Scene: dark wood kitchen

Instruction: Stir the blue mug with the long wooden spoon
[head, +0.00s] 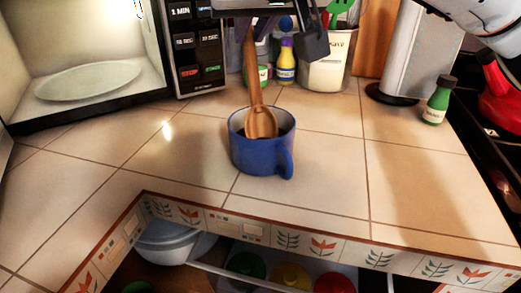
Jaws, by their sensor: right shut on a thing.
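The blue mug (258,157) stands upright on the tiled counter, its handle toward the front right. The long wooden spoon (252,75) is nearly upright with its bowl end down in the mouth of the mug. The spoon's handle rises to my right gripper (256,22) at the top edge of the head view. That gripper is shut on the upper part of the handle, above the mug; part of it is cut off by the frame. The bottom of the mug's inside is hidden. My left gripper is not in view.
An open microwave (186,50) with a white plate (88,80) is at the left. A yellow bottle (286,62), a utensil crock (326,68), a paper towel roll (412,55) and a green bottle (438,102) stand behind. Counter around the mug is clear.

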